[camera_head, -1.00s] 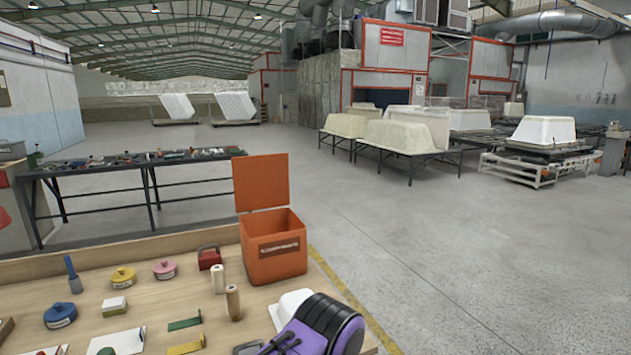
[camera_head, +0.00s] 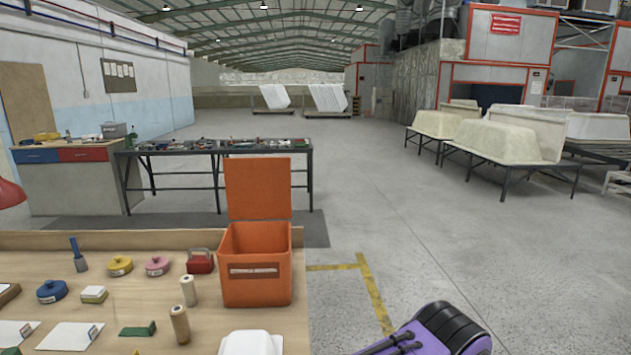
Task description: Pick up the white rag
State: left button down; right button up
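I cannot single out a white rag for certain. A white, smooth-edged object (camera_head: 250,343) lies at the bottom edge on the wooden worktable (camera_head: 130,237), partly cut off by the frame; whether it is cloth cannot be told. Flat white sheets with labels (camera_head: 70,336) lie at the front left. A purple and black part of my arm shows at the bottom right, over the floor beside the table. Neither gripper is in view.
An open orange bin (camera_head: 257,285) stands at the table's right end. Two wooden rollers (camera_head: 188,290), round tins (camera_head: 121,265) and a red box (camera_head: 200,261) stand nearby. Behind is a dark tool bench (camera_head: 215,150). Bathtub shells (camera_head: 510,140) stand at right; the grey floor between is clear.

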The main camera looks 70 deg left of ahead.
aim_at(96, 294)
jog(key=u, duration=0.05)
jog(key=i, duration=2.1)
jog(key=u, duration=1.75)
jog(key=i, duration=3.7)
jog(key=u, duration=4)
jog(key=i, duration=1.7)
jog(key=u, duration=0.05)
